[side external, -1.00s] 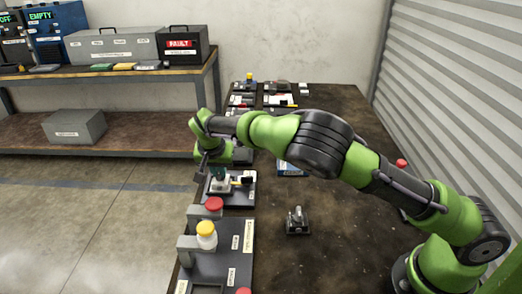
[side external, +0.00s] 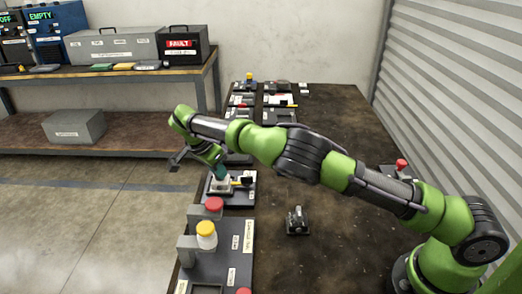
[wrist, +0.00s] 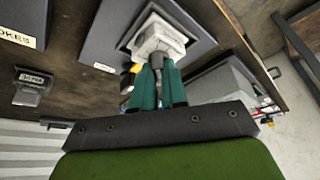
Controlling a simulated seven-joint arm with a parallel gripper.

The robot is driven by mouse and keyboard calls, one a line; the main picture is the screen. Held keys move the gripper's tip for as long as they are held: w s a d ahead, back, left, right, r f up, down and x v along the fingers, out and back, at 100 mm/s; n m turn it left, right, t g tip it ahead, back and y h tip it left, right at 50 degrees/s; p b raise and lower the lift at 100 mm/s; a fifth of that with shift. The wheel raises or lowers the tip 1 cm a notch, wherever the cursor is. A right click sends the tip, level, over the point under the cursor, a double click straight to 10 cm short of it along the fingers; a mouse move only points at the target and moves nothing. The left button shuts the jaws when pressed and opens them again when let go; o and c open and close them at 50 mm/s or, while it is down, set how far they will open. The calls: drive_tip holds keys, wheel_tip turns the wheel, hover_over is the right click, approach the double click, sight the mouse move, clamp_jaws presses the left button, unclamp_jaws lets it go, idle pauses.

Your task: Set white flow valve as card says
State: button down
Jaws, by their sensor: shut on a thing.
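The white flow valve (side external: 219,187) is a white block on a dark plate (side external: 240,201) at the table's left edge in the side view. In the wrist view the white block (wrist: 160,38) is just past my fingertips, with a short dark stem or handle (wrist: 156,62) rising from it. My gripper (side external: 221,173) leans over the valve from the left. Its two teal fingers (wrist: 158,72) are shut on the dark handle. The handle's exact setting is hard to make out. I cannot pick out a readable card.
A small dark fixture (side external: 297,220) stands to the right. Several more plates (side external: 280,101) line the far table. Bare tabletop (side external: 330,120) lies to the right.

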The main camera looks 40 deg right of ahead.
drive_tip(key=shift+f+m, duration=0.15)
drive_tip(key=shift+m, duration=0.35)
drive_tip(key=c, duration=1.2)
unclamp_jaws()
drive_tip(key=shift+o, duration=0.2)
drive_tip(key=v, duration=0.7)
drive_tip(key=shift+r, duration=0.35)
drive_tip(key=shift+w+a, duration=0.1)
